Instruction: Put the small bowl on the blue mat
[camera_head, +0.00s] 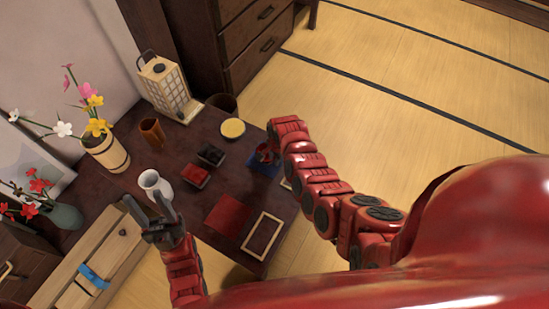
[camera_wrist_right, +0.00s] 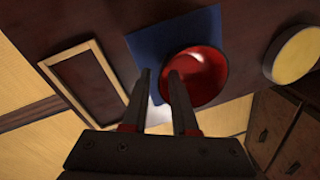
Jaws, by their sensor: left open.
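The small bowl (camera_head: 264,154), red inside, sits on the blue mat (camera_head: 263,169) near the table's right edge. In the right wrist view the bowl (camera_wrist_right: 208,72) rests toward one side of the blue mat (camera_wrist_right: 160,42), its open side up. My right gripper (camera_wrist_right: 160,73) is open, its fingers apart with a gap showing between them. One finger overlaps the bowl's left rim in the picture; I cannot tell whether it touches. My left gripper (camera_head: 142,200) is open and empty, its fingertips close to the white vase (camera_head: 154,184).
A round yellow-topped container (camera_head: 232,128) stands beyond the mat. A red box (camera_head: 196,176) and a black box (camera_head: 211,155) are mid-table. A red square piece (camera_head: 228,214) and a wood-framed tray (camera_head: 262,236) lie in front. A lantern (camera_head: 165,85) and brown cup (camera_head: 152,131) stand behind.

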